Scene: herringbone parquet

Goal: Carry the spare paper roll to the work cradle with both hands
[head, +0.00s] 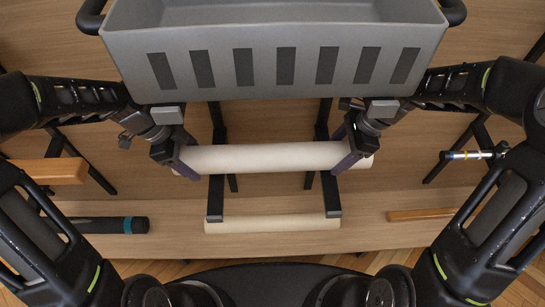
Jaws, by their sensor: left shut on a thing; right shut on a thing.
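A long pale paper roll (265,158) lies level across the middle of the head view. My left gripper (180,158) is shut on its left end and my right gripper (353,156) is shut on its right end. The roll passes over two parallel black bars (215,190); I cannot tell whether it touches them or whether these bars are the work cradle. A second pale roll (272,225) lies lower in the picture, near the bars' near ends. The fingers partly hide both ends of the held roll.
A large grey crate (290,28) with dark slots and black handles fills the top centre. A wooden bar (45,171) and a dark cylinder with a teal band (108,225) lie left. A metal rod (470,155) and a wooden strip (425,214) are right.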

